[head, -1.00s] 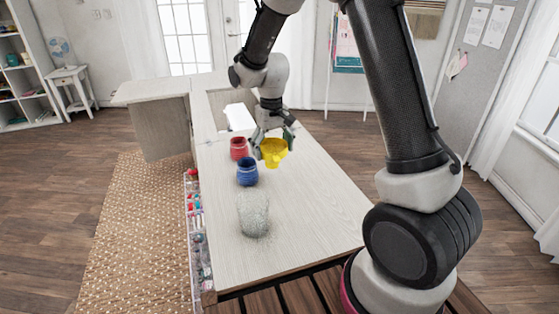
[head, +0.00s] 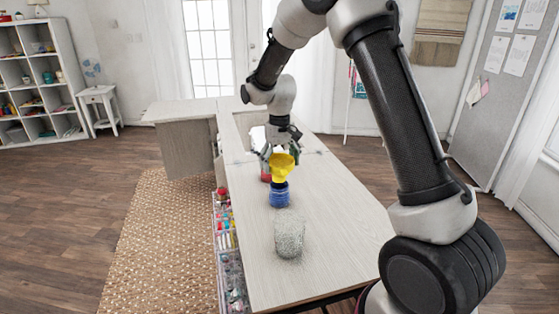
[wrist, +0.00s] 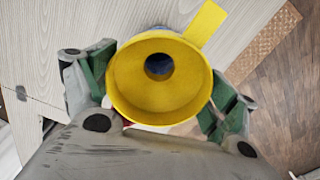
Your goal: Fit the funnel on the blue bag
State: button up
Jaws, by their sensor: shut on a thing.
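The yellow funnel (head: 283,165) is upright, wide end up. My gripper (head: 281,155) is shut on it, with a green-padded finger on either side of its rim. The blue bag (head: 279,198) stands on the table directly below the funnel in the head view. The funnel's spout end meets the bag's mouth in that view; I cannot tell whether it is inside or just above. In the wrist view, the funnel (wrist: 122,93) fills the space between the fingers, its tab points up right, and dark blue of the bag (wrist: 157,64) shows through its hole.
A red bag (head: 265,176) stands just behind, mostly hidden by the funnel and gripper. A speckled grey-white bag (head: 289,234) stands nearer on the table (head: 335,225). The table's right side is clear. Clear bins of coloured items (head: 228,250) line its left edge.

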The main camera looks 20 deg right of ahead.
jog(key=shift+f, duration=2.05)
jog(key=shift+f, duration=0.4)
jog(key=o, duration=0.7)
